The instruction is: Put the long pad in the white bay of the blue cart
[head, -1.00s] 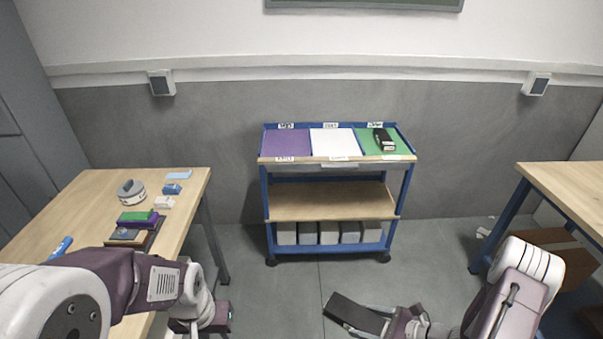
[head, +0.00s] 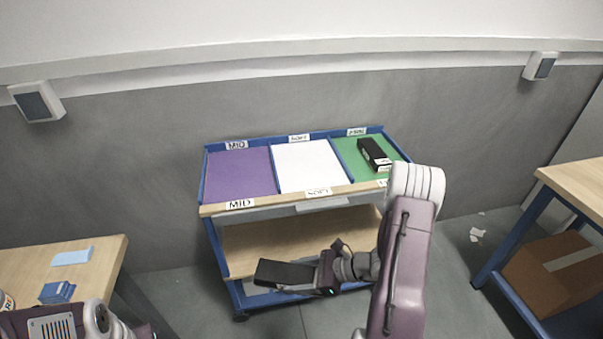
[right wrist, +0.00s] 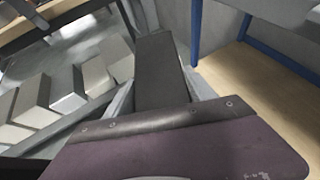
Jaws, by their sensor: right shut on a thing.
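The blue cart (head: 278,199) stands against the wall, with purple, white and green bays on top. Its white bay (head: 308,166) is in the middle and empty, labelled SOFT. My right gripper (head: 318,277) is shut on a long dark pad (head: 284,273), held roughly level in front of the cart, below the top and near the lower shelf's height. In the right wrist view the pad (right wrist: 160,65) sticks straight out from between the fingers (right wrist: 163,100). My left gripper is out of view; only part of my left arm shows at bottom left.
A black box (head: 375,154) lies in the green bay. The cart's wooden lower shelf (head: 255,245) looks bare. A left table (head: 95,268) holds light-blue and blue blocks. A right table (head: 578,188) has a cardboard box (head: 548,268) under it.

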